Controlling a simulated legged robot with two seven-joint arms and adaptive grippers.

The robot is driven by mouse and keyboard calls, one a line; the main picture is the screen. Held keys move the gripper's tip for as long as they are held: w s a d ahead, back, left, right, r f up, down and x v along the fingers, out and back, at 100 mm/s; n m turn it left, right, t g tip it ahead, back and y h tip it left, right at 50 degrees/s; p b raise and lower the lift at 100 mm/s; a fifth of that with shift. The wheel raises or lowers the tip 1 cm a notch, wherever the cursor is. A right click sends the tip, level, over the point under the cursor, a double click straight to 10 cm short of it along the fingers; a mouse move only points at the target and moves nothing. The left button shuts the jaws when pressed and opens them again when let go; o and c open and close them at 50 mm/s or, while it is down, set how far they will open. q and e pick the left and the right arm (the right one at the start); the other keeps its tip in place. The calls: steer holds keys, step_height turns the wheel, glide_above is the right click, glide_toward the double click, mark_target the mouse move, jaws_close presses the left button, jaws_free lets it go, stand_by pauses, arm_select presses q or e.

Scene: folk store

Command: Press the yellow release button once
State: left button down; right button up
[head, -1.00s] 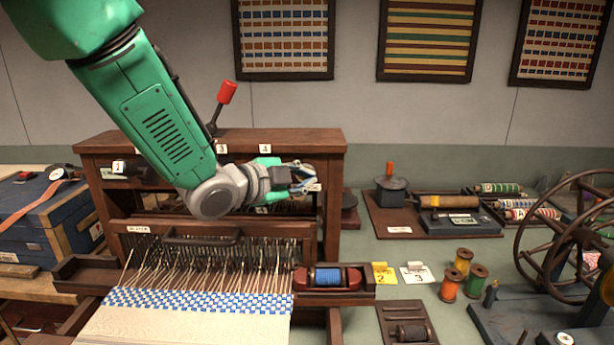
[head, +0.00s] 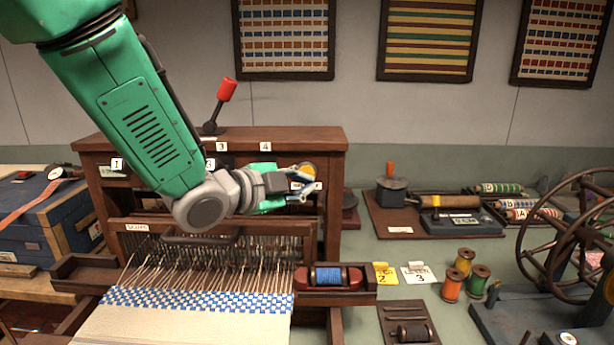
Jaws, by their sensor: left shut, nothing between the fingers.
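A round yellow button (head: 307,170) shows on the upper right front of the wooden loom, just behind and above my fingers. My left gripper (head: 303,181) is in front of the loom's right side, pointing right, with its fingers shut and empty. Its fingers overlap the lower edge of the button in the picture; I cannot tell whether they touch it. A white label below the button is partly hidden by the fingers. My right gripper is not in view.
The loom (head: 320,140) has a red-tipped lever (head: 226,90) on top and a blue-and-white cloth (head: 200,301) in front. A shuttle with blue thread (head: 328,277) lies in a tray at right. Spools and a wheel (head: 565,240) stand further right on the table.

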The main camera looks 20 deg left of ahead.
arm_select(q)
steer(key=shift+s+d, duration=0.25)
steer(key=shift+s, duration=0.55)
steer(key=shift+s+d, duration=0.25)
steer(key=shift+s, duration=0.55)
